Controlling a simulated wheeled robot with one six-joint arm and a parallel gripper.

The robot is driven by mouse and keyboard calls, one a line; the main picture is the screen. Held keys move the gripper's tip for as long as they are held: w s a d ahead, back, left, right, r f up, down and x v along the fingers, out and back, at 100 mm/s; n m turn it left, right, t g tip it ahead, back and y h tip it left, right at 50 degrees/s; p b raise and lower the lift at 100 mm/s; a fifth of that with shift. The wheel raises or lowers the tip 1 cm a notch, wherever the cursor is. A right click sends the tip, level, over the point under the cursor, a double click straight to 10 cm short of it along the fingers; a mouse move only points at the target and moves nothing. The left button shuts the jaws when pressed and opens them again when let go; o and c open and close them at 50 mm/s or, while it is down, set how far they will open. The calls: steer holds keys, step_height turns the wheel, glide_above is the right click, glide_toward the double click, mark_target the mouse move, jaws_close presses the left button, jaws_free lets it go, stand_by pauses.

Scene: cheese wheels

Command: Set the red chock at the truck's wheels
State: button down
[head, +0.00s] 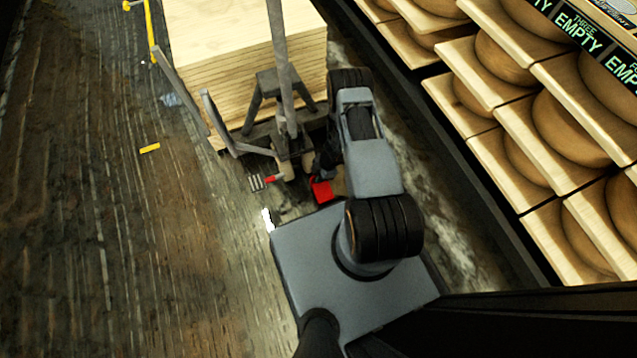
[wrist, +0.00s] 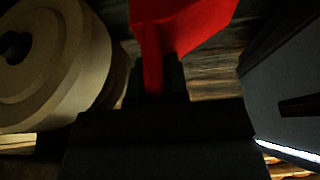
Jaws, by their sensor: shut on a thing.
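The red chock (head: 321,191) is in my gripper (head: 322,172), low beside the steering wheels of the truck (head: 284,125). In the wrist view my gripper (wrist: 159,82) is shut on a narrow red stem of the chock (wrist: 195,18), whose wider body runs past the top edge. A pale round truck wheel (wrist: 60,65) fills the left of the wrist view, with a visible gap to the chock. In the head view a truck wheel (head: 286,171) shows just left of the chock. My arm hides part of the truck, and I cannot tell whether the chock touches the floor.
The truck carries a stack of pale boards (head: 240,60). A small red-tipped pedal (head: 270,180) sticks out left of the wheels. Shelves of cheese wheels (head: 565,125) line the right. A yellow strip (head: 149,148) lies on the worn floor, which is mostly clear at left.

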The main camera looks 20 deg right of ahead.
steer(key=shift+f+b, duration=0.95)
steer(key=shift+f, duration=1.35)
steer(key=shift+f, duration=0.15)
steer(key=c, duration=1.1)
jaws_free()
steer(key=shift+r, duration=0.3)
steer(key=p+v, duration=0.4)
steer(key=v, duration=0.7)
steer(key=shift+d+r+p, duration=0.25)
steer(key=shift+r+p, duration=0.05)
steer(key=shift+p, duration=0.05)
